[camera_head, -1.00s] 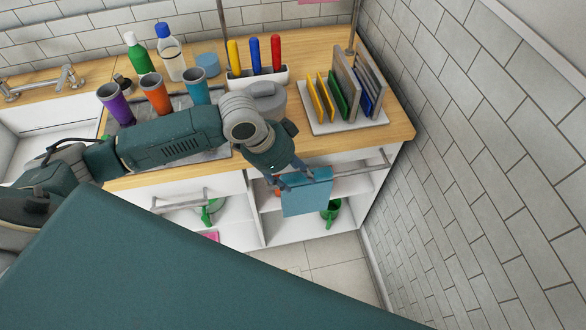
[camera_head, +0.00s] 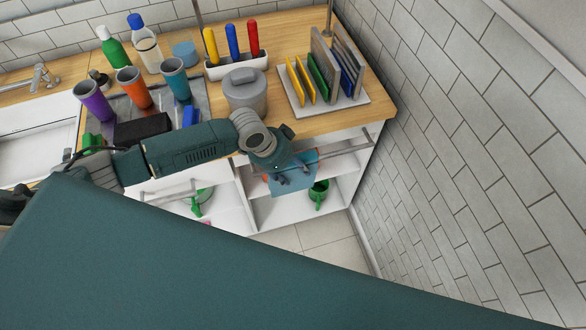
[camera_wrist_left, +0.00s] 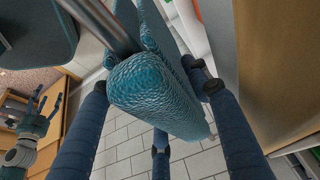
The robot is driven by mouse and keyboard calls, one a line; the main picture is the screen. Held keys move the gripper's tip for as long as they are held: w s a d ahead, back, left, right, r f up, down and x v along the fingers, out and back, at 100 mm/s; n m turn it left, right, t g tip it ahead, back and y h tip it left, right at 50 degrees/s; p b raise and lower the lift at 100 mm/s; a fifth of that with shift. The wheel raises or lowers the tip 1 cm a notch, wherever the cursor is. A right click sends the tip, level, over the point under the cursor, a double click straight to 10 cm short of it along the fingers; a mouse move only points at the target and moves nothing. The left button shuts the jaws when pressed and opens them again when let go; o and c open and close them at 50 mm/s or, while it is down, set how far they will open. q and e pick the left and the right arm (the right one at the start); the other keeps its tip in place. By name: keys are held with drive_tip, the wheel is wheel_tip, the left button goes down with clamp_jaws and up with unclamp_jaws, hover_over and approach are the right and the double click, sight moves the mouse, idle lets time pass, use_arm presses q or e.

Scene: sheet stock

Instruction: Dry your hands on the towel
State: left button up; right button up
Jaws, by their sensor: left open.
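The blue towel (camera_head: 302,184) hangs over the metal rail (camera_head: 352,144) on the front of the counter. My left gripper (camera_head: 295,177) is open in front of the towel in the head view and covers part of it. In the left wrist view the textured towel (camera_wrist_left: 158,85) hangs between the spread dark fingers of the left gripper (camera_wrist_left: 155,92), with one finger on each side and a third below. I cannot tell whether they touch it. My right gripper (camera_wrist_left: 45,112) shows at the left of the wrist view, fingers spread, apparently empty.
The wooden counter (camera_head: 292,122) above the rail carries a grey lidded pot (camera_head: 245,94), a rack of coloured boards (camera_head: 322,92), cups and bottles. A tiled wall (camera_head: 460,130) stands close on the right. A green watering can (camera_head: 318,194) sits on the shelf behind the towel.

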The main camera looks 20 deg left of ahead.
use_arm(q)
drive_tip(key=shift+f, duration=0.15)
drive_tip(key=shift+c, duration=0.2)
drive_tip(key=c, duration=0.8)
